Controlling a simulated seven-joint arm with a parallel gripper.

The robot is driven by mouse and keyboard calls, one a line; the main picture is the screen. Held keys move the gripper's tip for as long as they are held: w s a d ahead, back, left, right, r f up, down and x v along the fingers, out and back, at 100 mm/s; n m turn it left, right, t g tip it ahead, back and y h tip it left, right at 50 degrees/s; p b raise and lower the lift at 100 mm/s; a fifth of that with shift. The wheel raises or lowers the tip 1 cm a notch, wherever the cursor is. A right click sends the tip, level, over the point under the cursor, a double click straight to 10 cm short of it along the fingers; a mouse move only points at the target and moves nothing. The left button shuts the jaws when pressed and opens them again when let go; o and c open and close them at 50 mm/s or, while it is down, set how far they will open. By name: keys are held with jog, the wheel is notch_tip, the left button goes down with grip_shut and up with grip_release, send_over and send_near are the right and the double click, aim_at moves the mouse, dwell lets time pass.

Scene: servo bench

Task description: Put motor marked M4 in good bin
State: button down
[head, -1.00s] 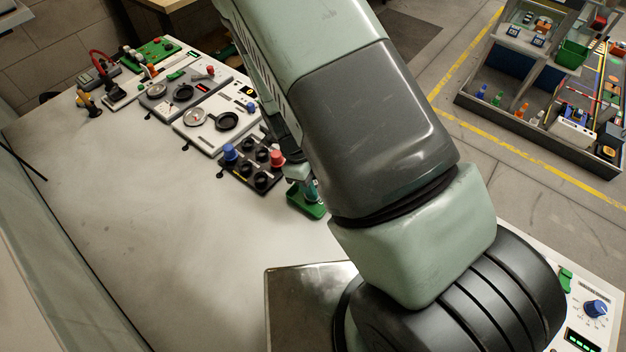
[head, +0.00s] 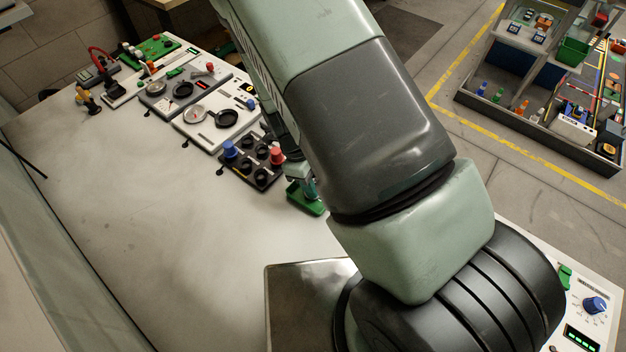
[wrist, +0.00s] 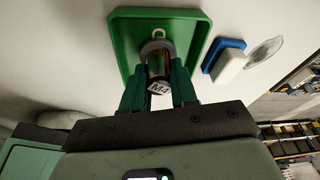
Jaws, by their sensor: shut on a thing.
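My gripper (wrist: 158,84) is shut on a dark cylindrical motor (wrist: 159,66) in the wrist view. A white label reading M4 faces the camera, and a pale ring shows at the motor's far end. The motor is over the floor of a green square bin (wrist: 122,45); I cannot tell whether it touches the bin. In the head view the green bin (head: 311,208) stands on the bench just beyond my arm. No marking on the bin is readable.
A dark block with round sockets and blue and red caps (head: 255,163) stands left of the bin. A blue and white block (wrist: 226,62) lies beside the bin in the wrist view. Panels (head: 217,120) line the back. The bench's left part (head: 130,210) is clear.

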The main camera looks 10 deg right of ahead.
jog(key=c, duration=0.8)
grip_release()
jog(key=shift+c, duration=1.4)
jog(key=shift+v, duration=2.4)
jog(key=shift+r, duration=0.15)
jog(key=shift+r, duration=2)
